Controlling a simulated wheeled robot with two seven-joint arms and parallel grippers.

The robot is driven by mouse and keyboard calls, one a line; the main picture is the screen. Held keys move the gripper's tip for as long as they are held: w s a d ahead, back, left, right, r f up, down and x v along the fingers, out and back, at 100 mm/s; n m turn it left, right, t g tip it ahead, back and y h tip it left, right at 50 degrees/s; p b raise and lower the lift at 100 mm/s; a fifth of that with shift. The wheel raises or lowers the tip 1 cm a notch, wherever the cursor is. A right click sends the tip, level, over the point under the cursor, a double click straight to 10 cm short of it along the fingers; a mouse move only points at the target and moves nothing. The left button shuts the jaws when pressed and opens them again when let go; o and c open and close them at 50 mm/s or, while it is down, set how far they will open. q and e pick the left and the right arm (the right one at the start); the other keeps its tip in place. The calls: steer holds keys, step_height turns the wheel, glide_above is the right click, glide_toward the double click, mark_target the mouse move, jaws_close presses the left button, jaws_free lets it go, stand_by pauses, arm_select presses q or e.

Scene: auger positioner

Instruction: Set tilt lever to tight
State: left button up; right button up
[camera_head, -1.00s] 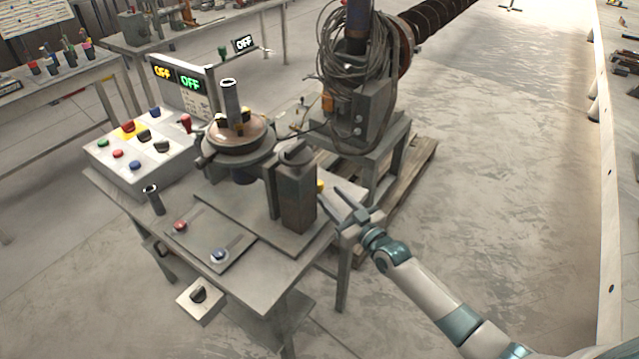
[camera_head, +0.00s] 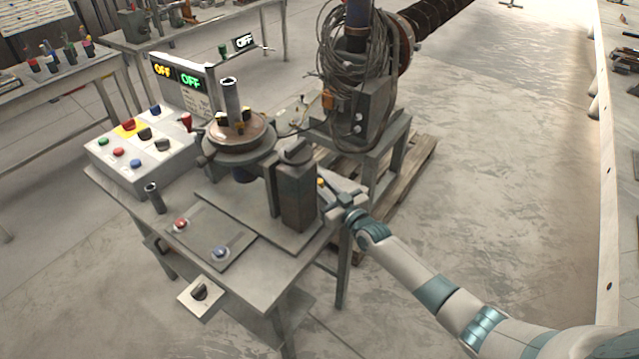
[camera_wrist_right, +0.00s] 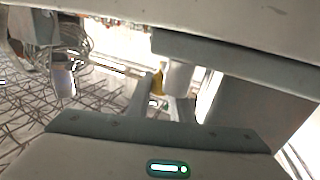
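The auger positioner (camera_head: 240,133) stands on the grey workbench, with a round copper-topped table and an upright tube. A small yellow-tipped part (camera_head: 320,183), which looks like a lever end, sits just right of the dark upright block (camera_head: 297,195). No label on it can be read. My right gripper (camera_head: 330,202) is beside the block, close to the yellow part. In the right wrist view the yellow part (camera_wrist_right: 157,82) shows near the fingers (camera_wrist_right: 162,108), which stand apart; contact cannot be told. My left gripper is not in view.
A cable-wrapped machine (camera_head: 362,100) stands behind. Open floor lies to the right.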

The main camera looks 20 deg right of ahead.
jaws_close()
steer(key=shift+r+h+p, duration=0.3)
steer(key=shift+p, duration=0.25)
steer(key=shift+d+r+m+h+p, duration=0.15)
steer(key=shift+d+m+h+p, duration=0.2)
steer(key=shift+m+p, duration=0.4)
steer(key=shift+w+d+m+t+h+p, duration=0.15)
steer(key=shift+m+t+h+p, duration=0.1)
steer(key=shift+h+p, duration=0.35)
steer(key=shift+s+d+m+t+h+p, duration=0.1)
steer(key=shift+m+t+h+p, duration=0.15)
steer(key=shift+h+p, duration=0.25)
steer(key=shift+d+f+m+h+p, duration=0.2)
steer(key=shift+d+m+h+p, duration=0.1)
steer(key=shift+h, duration=0.25)
steer(key=o, duration=0.6)
jaws_free()
steer(key=shift+a+f, duration=0.1)
